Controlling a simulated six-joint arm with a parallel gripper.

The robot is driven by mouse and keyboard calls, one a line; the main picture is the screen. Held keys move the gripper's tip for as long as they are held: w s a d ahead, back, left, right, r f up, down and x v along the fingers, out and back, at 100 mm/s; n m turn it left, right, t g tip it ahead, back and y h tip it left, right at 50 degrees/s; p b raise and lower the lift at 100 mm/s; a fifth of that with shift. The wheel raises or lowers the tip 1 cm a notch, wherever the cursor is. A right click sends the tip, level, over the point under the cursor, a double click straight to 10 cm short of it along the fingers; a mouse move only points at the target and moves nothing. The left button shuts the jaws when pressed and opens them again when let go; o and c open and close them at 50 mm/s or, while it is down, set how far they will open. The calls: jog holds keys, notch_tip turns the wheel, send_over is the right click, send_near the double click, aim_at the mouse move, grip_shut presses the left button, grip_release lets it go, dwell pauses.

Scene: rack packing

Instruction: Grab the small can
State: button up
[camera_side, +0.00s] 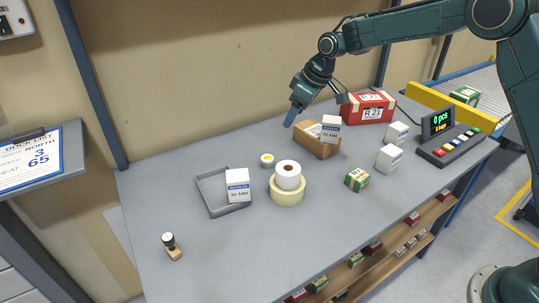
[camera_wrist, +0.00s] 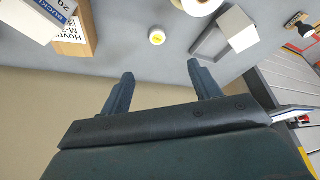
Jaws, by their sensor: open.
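A small white can (camera_side: 267,160) with a yellow spot on top stands on the grey table, behind the tape rolls. It also shows near the top middle of the wrist view (camera_wrist: 157,37), apart from the fingers and ahead of the gap between them. My gripper (camera_side: 290,120) is raised above the back of the table, to the right of the can in the side view. In the wrist view my gripper (camera_wrist: 160,70) has its two fingers spread, with nothing between them.
A white roll (camera_side: 288,175) on a yellowish roll (camera_side: 287,194) stands close to the can. A grey tray (camera_side: 215,205) with a white box (camera_side: 238,185) is left; a cardboard box (camera_side: 312,145) is right. A red box (camera_side: 367,108) stands farther right. The front-left table is mostly clear.

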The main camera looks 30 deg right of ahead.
send_near(268, 158)
jog(key=shift+w+a+f+n, duration=0.15)
jog(key=shift+w+f, duration=0.1)
jog(key=shift+f, duration=0.3)
jog(key=shift+w+a+f+n, duration=0.1)
jog(key=shift+w+f, duration=0.1)
jog(key=shift+f, duration=0.35)
jog(key=shift+w+a+f+n, duration=0.15)
jog(key=shift+w+f, duration=0.1)
jog(key=shift+f, duration=0.3)
jog(key=shift+x, duration=2.6)
jog(key=shift+d, duration=0.1)
jog(key=c, duration=1.1)
jog(key=shift+o, duration=0.2)
